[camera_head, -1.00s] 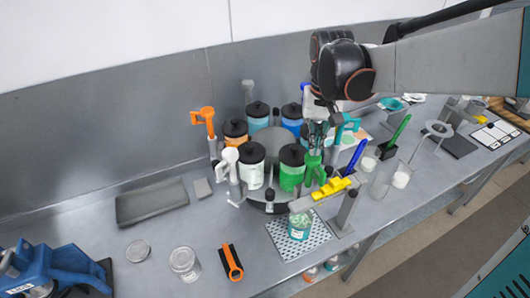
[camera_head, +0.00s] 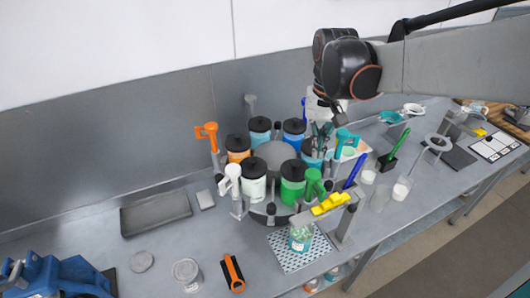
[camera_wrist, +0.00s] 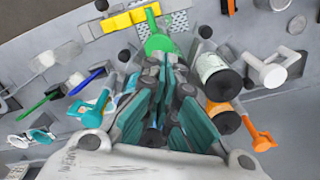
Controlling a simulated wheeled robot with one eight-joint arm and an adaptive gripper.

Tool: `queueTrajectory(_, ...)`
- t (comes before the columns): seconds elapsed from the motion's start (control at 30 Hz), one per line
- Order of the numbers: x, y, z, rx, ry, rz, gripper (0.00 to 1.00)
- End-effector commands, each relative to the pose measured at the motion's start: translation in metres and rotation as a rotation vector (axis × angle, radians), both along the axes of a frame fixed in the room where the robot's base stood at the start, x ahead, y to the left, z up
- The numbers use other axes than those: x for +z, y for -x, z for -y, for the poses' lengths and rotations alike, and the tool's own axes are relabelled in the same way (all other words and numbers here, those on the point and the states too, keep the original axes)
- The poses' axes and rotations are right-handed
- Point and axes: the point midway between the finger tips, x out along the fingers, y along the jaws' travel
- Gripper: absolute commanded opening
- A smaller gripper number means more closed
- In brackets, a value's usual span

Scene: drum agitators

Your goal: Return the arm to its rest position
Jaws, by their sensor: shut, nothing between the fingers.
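My gripper (camera_wrist: 163,120) has teal finger pads that sit close together, shut with nothing between them. In the head view my gripper (camera_head: 320,132) hangs below the black wrist joint, above the right rear part of a round carousel of drums. The carousel has a grey round top (camera_head: 275,156). A green-handled agitator (camera_head: 313,183) and a teal-handled one (camera_head: 346,138) stand close to the gripper. In the wrist view the green handle (camera_wrist: 158,42) lies just past the fingertips. The drum nearest behind the gripper is partly hidden.
A yellow-handled piece (camera_head: 331,204) stands over a jar (camera_head: 300,238) on a perforated plate. An orange handle (camera_head: 206,133) and a white handle (camera_head: 231,178) rise at the left. A grey tray (camera_head: 156,213) lies at the back left.

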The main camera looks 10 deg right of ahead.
Motion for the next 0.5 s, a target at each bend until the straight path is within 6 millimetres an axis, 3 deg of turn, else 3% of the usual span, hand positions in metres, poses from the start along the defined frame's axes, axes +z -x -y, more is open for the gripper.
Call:
queueTrajectory(0.27, 0.004, 0.009, 0.000, 0.007, 0.000, 0.024, 0.00)
queueTrajectory(0.5, 0.020, 0.048, 0.001, 0.053, 0.005, 0.169, 0.00)
